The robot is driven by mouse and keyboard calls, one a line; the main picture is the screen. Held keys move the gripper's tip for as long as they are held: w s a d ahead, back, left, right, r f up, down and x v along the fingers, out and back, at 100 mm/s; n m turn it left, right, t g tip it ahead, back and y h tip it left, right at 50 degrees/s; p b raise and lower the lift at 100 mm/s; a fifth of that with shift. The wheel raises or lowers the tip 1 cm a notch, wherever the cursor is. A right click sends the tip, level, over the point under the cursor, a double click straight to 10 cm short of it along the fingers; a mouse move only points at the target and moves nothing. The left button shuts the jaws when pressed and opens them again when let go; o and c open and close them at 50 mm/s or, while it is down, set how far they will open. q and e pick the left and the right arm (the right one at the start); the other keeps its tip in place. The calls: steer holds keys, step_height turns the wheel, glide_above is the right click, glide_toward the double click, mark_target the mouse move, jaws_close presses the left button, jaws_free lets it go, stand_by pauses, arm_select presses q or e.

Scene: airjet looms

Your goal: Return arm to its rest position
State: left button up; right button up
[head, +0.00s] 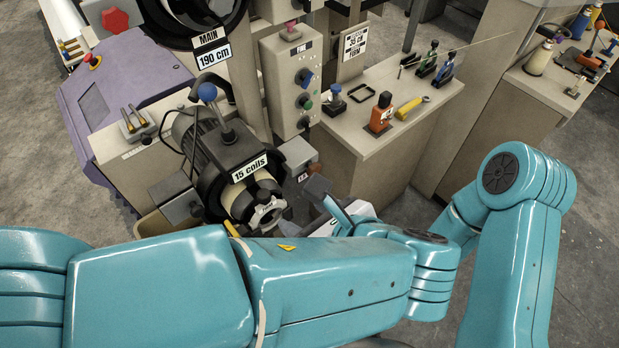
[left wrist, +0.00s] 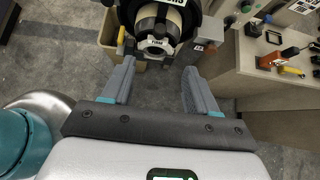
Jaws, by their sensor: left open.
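My left arm crosses the head view from the left, teal. Its gripper (head: 328,200) shows partly beyond the arm, in front of the loom's motor unit labelled "15 coils" (head: 248,167). In the left wrist view the two grey fingers of the left gripper (left wrist: 158,88) stand wide apart with nothing between them. The pale round end of the coil unit (left wrist: 156,40) lies ahead of the fingers, apart from them. My right arm shows as teal links at the right of the head view; its gripper is out of view.
A control box (head: 291,80) and a purple housing (head: 125,85) stand behind.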

arm_select(q)
steer(key=s+a+f+n+g+h+b, duration=0.2)
steer(key=a+f+n+h, duration=0.1)
steer(key=f+n, duration=0.7)
steer(key=s+a+f+n+g+h+b, duration=0.1)
steer(key=a+f+n, duration=0.4)
steer(key=f+n, duration=0.5)
steer(key=s+a+f+n+g+h+b, duration=0.2)
steer(key=f+n+h, duration=0.4)
steer(key=f, duration=1.6)
steer(key=a+n+g+b, duration=0.1)
steer(key=a+n+g, duration=0.1)
steer(key=n, duration=0.2)
steer(key=shift+s+a+f+n+g+b, duration=0.3)
steer(key=shift+a+f, duration=0.05)
steer(key=shift+w, duration=0.1)
